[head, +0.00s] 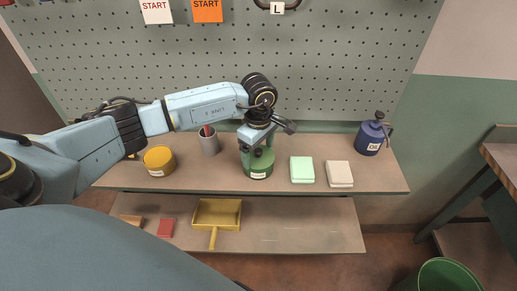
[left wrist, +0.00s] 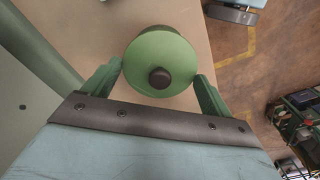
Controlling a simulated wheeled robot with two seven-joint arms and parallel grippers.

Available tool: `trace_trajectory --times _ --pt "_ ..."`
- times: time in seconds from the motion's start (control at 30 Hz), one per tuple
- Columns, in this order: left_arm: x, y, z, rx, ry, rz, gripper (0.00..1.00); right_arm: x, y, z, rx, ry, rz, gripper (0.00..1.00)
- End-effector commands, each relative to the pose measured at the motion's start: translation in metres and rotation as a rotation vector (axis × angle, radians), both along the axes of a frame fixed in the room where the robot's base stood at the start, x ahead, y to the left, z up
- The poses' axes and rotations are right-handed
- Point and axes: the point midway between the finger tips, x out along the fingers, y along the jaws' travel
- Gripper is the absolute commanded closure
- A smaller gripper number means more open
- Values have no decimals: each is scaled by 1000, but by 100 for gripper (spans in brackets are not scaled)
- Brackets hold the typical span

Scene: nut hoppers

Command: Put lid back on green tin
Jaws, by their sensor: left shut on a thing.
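The green tin (head: 258,171), with a white label, stands upright on the upper shelf in the head view. My left gripper (head: 257,148) is right over its top, pointing down. In the left wrist view the round green lid (left wrist: 160,52) with a dark knob (left wrist: 159,78) lies between the two fingers of my left gripper (left wrist: 158,72). The gripper is shut on the lid by its sides. The arm hides much of the tin's top in the head view, so I cannot tell whether the lid is seated on the rim. My right gripper is not in view.
On the upper shelf (head: 385,183) stand a yellow tin (head: 159,161), a grey cup (head: 209,143), a pale green block (head: 302,170), a cream block (head: 339,174) and a blue canister (head: 371,136). A yellow dustpan (head: 216,214) lies on the lower shelf. A pegboard rises behind.

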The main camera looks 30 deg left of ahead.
Motion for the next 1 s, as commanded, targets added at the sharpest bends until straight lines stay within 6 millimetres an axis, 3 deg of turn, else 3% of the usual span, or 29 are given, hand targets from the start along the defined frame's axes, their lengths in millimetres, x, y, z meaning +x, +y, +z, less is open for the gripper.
trace_trajectory --times 0.93,0.97,1.0 --pt "0 1 0 0 -1 1 38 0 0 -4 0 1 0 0" --pt "0 1 0 0 -1 1 11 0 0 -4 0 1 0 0" --pt "0 1 0 0 -1 1 6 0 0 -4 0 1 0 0"
